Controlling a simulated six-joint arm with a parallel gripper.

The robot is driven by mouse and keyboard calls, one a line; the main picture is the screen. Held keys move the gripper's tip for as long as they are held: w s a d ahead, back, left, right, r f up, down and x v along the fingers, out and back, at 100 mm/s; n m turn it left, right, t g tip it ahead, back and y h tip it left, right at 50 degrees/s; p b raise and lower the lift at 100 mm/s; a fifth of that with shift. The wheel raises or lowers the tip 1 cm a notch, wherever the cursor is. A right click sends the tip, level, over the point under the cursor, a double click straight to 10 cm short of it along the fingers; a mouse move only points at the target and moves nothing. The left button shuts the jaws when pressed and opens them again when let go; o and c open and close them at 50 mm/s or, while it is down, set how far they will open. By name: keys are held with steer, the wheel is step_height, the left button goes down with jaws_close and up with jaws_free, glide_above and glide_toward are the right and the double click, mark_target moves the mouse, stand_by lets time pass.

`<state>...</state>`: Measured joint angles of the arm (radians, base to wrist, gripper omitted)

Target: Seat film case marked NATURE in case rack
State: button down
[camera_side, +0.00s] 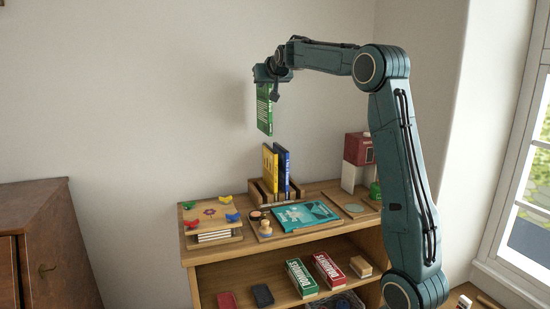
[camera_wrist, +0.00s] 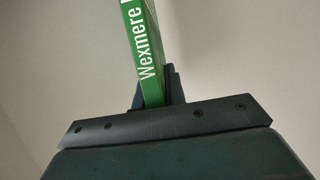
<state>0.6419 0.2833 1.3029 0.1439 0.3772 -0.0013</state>
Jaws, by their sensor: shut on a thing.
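My gripper (camera_side: 271,80) is shut on the top of a green film case (camera_side: 264,112). The case hangs upright in the air, well above the case rack and apart from it. In the wrist view the green case (camera_wrist: 147,60) shows a spine reading "Wexmere"; the rest of the lettering is cut off, so I cannot read NATURE. The wooden case rack (camera_side: 259,197) stands on the shelf top near the wall. A yellow case (camera_side: 270,168) and a blue case (camera_side: 284,170) stand upright in it. Its slots are partly hidden.
A teal pouch (camera_side: 305,215) lies in front of the rack. A wooden press with coloured wing nuts (camera_side: 210,215) stands left. A red and white object (camera_side: 358,155) stands at the right. Boxes (camera_side: 328,269) sit on the lower shelf. Air around the held case is clear.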

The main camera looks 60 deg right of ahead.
steer(key=s+a, duration=0.2)
steer(key=s, duration=1.5)
step_height(320, 180, down, 17)
steer(key=shift+w+d, duration=0.15)
steer(key=shift+d, duration=0.1)
steer(key=x, duration=1.2)
steer(key=shift+f, duration=0.4)
steer(key=shift+w+d+f, duration=1.05)
steer(key=shift+f, duration=0.25)
